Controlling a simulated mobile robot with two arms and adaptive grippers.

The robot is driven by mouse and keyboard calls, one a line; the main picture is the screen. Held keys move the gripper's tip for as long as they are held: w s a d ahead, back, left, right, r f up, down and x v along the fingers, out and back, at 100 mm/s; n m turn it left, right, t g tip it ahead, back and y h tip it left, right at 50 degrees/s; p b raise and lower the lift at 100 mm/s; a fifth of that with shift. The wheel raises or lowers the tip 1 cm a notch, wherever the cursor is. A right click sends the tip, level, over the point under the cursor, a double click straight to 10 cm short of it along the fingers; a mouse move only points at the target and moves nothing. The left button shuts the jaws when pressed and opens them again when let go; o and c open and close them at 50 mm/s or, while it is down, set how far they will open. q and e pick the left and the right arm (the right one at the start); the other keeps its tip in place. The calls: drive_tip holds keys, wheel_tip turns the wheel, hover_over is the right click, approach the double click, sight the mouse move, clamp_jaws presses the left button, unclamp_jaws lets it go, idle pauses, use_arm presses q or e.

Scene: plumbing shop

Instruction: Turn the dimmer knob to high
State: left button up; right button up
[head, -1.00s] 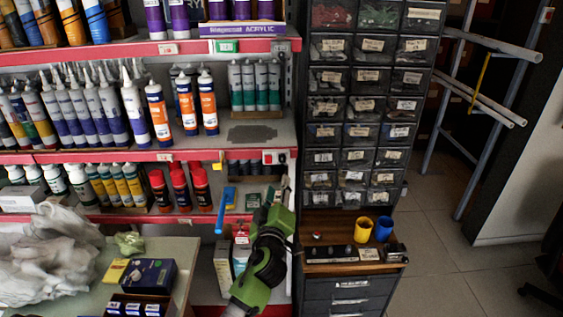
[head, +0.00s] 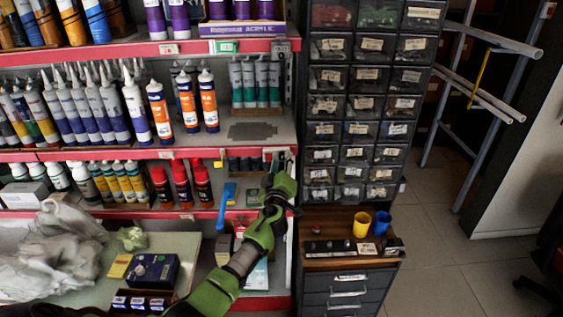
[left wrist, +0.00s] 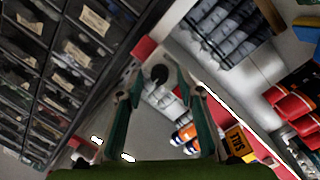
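The dimmer is a pale plate on the red shelf edge by the rack's right upright, with a round black knob (left wrist: 160,73) in the left wrist view. A red square sits beside the knob on that plate. In the head view the plate (head: 270,154) is partly covered by my left gripper (head: 281,163), which is raised in front of it. In the left wrist view the left gripper (left wrist: 167,92) is open, its two green fingers apart, with the knob showing between and beyond the tips. I cannot tell whether they touch it. My right gripper is not in view.
Shelves of sealant tubes and bottles (head: 181,184) stand left of the gripper. A drawer cabinet (head: 352,155) stands close on the right. Below are a wooden top with yellow and blue cups (head: 362,225) and a table with a dark blue box (head: 152,271).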

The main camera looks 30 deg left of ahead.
use_arm(q)
drive_tip(key=shift+c, duration=0.4)
clamp_jaws()
